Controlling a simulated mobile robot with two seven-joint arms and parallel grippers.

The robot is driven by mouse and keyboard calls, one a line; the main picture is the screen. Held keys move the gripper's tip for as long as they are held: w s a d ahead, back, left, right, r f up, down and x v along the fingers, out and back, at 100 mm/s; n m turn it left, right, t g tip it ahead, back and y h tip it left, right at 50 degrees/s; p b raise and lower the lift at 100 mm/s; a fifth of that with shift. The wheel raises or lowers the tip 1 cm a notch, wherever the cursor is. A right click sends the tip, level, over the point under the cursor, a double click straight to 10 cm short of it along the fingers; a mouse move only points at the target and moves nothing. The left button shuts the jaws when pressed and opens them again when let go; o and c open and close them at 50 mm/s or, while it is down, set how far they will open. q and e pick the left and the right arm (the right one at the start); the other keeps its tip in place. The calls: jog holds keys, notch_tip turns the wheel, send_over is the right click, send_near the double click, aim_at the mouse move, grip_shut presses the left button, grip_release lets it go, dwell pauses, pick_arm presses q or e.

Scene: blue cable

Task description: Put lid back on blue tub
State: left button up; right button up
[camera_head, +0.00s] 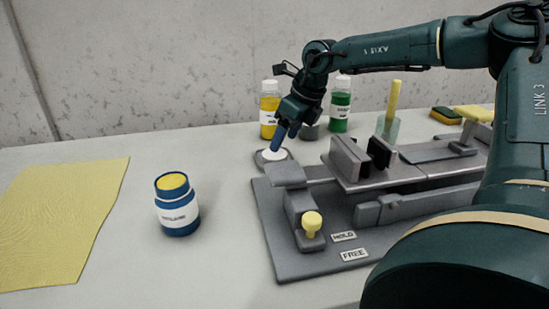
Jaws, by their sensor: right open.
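The blue tub (178,217) stands upright on the table left of centre. It has a white label, and its top is open, showing yellow contents (172,182). A low round grey piece with a white top (274,154) lies on the table behind the grey fixture's left end; I cannot tell whether it is the lid. My right gripper (284,139) is open, its blue fingers pointing down just above this round piece. I cannot tell whether they touch it. No other lid shows clearly. My left gripper is not in view.
A grey clamp fixture (272,239) with HOLD and FREE labels and a yellow knob (312,223) fills the right side. Yellow (269,106) and green (340,112) bottles stand behind. A yellow cloth (62,220) lies left. Table around the tub is clear.

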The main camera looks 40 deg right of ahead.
aim_at(277, 154)
jog(key=x, duration=0.2)
jog(key=b+x, duration=0.1)
jog(key=x, duration=0.1)
jog(key=shift+w, duration=0.3)
jog(key=shift+w+a+f+b, duration=0.1)
jog(key=shift+w+f+b, duration=0.2)
jog(key=shift+f, duration=0.1)
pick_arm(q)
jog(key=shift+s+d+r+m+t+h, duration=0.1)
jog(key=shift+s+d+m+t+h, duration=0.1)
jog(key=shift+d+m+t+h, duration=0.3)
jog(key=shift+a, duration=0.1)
pick_arm(e)
jog(key=c, duration=0.6)
